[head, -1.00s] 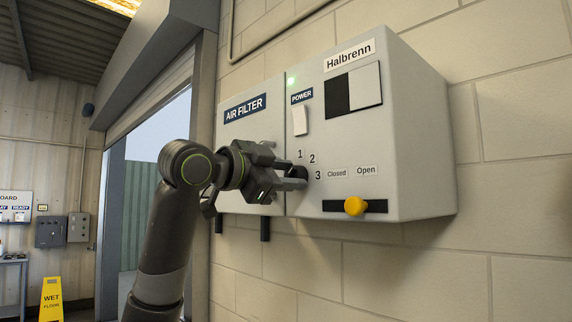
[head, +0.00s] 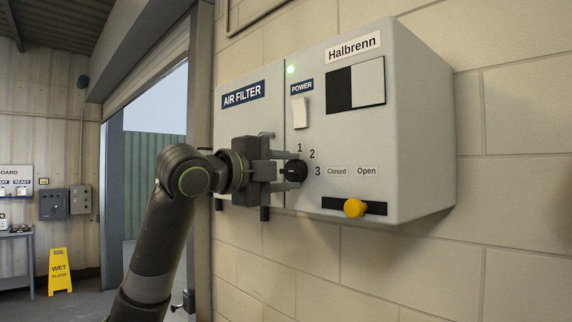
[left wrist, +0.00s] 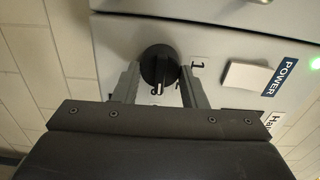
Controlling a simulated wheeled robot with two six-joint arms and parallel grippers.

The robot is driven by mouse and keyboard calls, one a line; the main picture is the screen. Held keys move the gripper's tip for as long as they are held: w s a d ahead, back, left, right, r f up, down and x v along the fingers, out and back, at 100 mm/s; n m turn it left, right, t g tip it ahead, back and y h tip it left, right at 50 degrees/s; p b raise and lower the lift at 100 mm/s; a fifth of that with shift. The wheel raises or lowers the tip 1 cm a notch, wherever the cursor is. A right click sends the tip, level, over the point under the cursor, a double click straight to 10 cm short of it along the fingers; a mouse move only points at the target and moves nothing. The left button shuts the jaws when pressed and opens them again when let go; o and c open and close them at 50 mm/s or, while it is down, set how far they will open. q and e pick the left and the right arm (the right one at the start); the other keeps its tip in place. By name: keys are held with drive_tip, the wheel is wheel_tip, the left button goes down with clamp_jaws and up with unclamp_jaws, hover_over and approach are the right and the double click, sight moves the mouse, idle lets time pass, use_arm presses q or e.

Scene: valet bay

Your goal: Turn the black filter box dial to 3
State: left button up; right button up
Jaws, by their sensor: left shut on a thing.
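The black dial (head: 297,171) is on the front of the grey filter box (head: 420,120), with the printed numbers 1, 2 and 3 around its right side. My left gripper (head: 289,170) is shut on the dial, one finger above and one below. In the left wrist view, the dial (left wrist: 158,62) sits between my left gripper's fingers (left wrist: 160,88). Its white pointer mark faces the bottom of that picture, which is the side of the 3 in the head view. My right gripper is not in view.
Above the dial is the white POWER switch (head: 300,112), with a lit green light. A yellow knob (head: 355,208) sits in a slot below the Closed and Open labels. A block wall (head: 515,200) backs the box. A yellow wet floor sign (head: 60,270) stands far left.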

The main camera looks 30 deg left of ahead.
use_arm(q)
drive_tip(key=shift+f, duration=0.1)
idle(0.5)
drive_tip(key=o, duration=0.9)
drive_tip(key=shift+o, duration=0.2)
drive_tip(key=shift+s, duration=0.1)
drive_tip(key=shift+s+a, duration=0.1)
drive_tip(key=shift+s, duration=0.1)
drive_tip(key=b+v, duration=0.8)
drive_tip(key=v, duration=0.8)
drive_tip(key=shift+s+a, duration=0.15)
drive_tip(key=shift+s, duration=0.25)
